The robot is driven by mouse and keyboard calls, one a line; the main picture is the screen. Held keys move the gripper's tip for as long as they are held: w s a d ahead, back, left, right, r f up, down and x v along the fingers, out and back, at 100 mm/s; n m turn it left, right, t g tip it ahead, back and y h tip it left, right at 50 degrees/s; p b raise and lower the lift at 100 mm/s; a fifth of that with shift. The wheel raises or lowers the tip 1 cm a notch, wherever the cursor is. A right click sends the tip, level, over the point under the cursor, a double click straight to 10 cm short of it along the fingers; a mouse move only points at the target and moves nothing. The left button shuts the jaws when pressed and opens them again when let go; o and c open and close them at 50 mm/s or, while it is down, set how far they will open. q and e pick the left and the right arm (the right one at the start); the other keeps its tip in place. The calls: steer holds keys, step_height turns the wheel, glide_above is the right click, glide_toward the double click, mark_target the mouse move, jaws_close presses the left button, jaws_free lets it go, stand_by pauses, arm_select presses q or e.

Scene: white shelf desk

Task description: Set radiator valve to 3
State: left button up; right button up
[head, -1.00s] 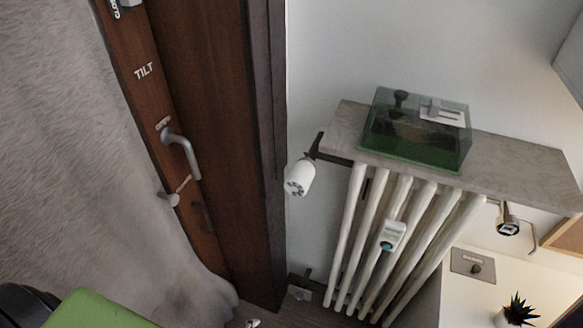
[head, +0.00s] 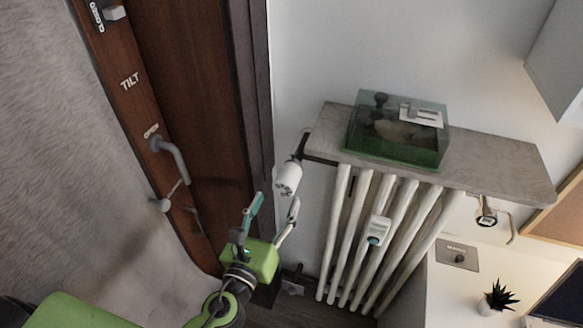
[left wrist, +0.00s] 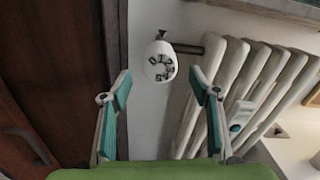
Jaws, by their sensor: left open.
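The white radiator valve knob (head: 288,178) sticks out at the upper left of the radiator (head: 372,240). It also shows in the left wrist view (left wrist: 160,62), with dark markings on its face that are too small to read surely. My left gripper (head: 273,205) is open and empty, just below the knob in the head view. In the left wrist view the left gripper's fingers (left wrist: 160,88) stand wide apart, with the knob ahead between and above their tips, apparently not touched. My right gripper is not in view.
A wooden door with a grey handle (head: 170,155) stands left of the knob. A stone shelf (head: 490,170) over the radiator bears a green transparent box (head: 395,150). A small device (head: 379,230) hangs on the radiator. A white desk with a plant (head: 497,297) is at lower right.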

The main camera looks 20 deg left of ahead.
mark_target(292, 170)
arm_select(q)
steer(key=w+p, duration=0.2)
steer(key=w, duration=1)
steer(key=shift+w+d, duration=0.1)
steer(key=shift+d, duration=0.1)
steer(key=c, duration=1.1)
